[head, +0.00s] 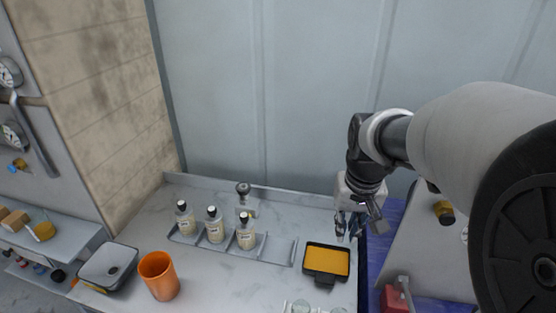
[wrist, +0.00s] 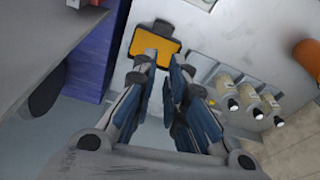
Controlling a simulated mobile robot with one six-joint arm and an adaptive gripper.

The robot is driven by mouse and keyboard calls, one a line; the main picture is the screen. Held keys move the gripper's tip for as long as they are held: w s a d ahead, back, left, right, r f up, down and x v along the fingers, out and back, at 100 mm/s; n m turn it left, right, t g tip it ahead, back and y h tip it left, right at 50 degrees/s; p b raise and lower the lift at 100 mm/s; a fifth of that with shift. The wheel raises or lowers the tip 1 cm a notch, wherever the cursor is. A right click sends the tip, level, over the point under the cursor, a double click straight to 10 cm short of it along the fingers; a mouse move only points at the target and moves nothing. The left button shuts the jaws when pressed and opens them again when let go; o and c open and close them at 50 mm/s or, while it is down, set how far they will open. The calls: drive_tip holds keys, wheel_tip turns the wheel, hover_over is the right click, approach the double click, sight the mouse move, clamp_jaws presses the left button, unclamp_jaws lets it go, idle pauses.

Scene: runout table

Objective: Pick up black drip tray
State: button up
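The black drip tray (head: 326,279) lies flat near the right end of the table, with a yellow-orange inside and a black tab on its front edge. In the wrist view the drip tray (wrist: 160,26) is at the top centre, beyond the fingertips. My gripper (head: 350,226) is above the table's right edge, just behind and to the right of the tray in the head view. In the wrist view my gripper (wrist: 163,64) has its two blue-padded fingers apart with nothing between them. It appears clear of the tray.
A rack (head: 275,247) holds several bottles (head: 214,225) left of the tray. A blue surface (head: 381,236) adjoins the table's right edge. Clear glassware (head: 302,307) shows at the front edge.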

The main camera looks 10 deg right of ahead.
sight(326, 265)
drive_tip(key=w+d+f+m+g, duration=0.2)
drive_tip(key=w+d+f, duration=0.65)
drive_tip(key=f, duration=0.75)
drive_tip(key=f+b, duration=0.1)
drive_tip(key=f, duration=0.3)
drive_tip(key=d+f+b, duration=0.1)
drive_tip(key=f, duration=0.3)
drive_tip(key=shift+s, duration=0.3)
drive_tip(key=f, duration=0.2)
drive_tip(key=f+b, duration=0.1)
drive_tip(key=f, duration=0.1)
drive_tip(key=w+f+b, duration=0.1)
drive_tip(key=f, duration=0.1)
drive_tip(key=shift+f, duration=0.15)
drive_tip(key=shift+s, duration=0.1)
drive_tip(key=shift+c, duration=0.3)
clamp_jaws()
